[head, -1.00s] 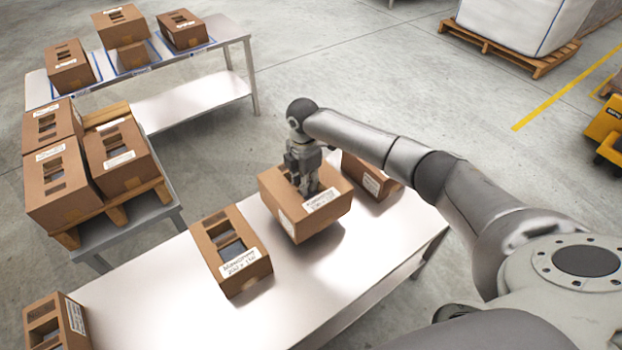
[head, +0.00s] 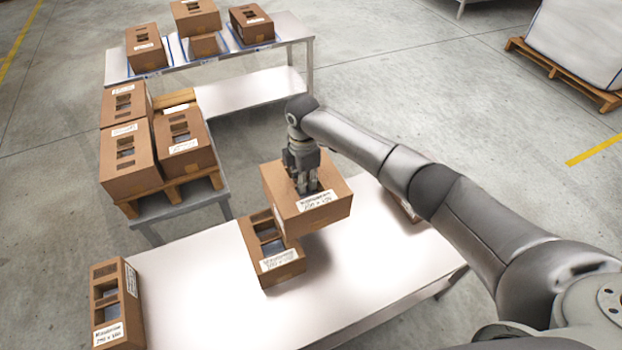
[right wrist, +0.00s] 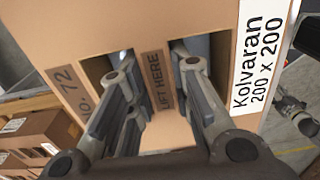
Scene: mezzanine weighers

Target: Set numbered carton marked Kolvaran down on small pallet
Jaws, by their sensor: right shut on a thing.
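The Kolvaran carton (head: 305,205) is a brown box with a white label and slots in its top. My right gripper (head: 306,190) is shut on it, its fingers down in the top slots. The right wrist view shows the fingers (right wrist: 157,95) beside a "LIFT HERE" strip and the label Kolvaran 200 x 200 (right wrist: 262,62). The carton is held above the long table, overlapping another carton in the picture. The small wooden pallet (head: 174,190) is on a small table at left, bearing several cartons. A grey jointed part (right wrist: 292,106), perhaps my left gripper, shows at the wrist view's right.
On the long table (head: 200,290) stand a slotted carton (head: 275,262) below the held one, another (head: 118,300) at the left end, and one mostly hidden behind my arm. A back table (head: 262,85) bears several cartons. Open floor lies between the tables.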

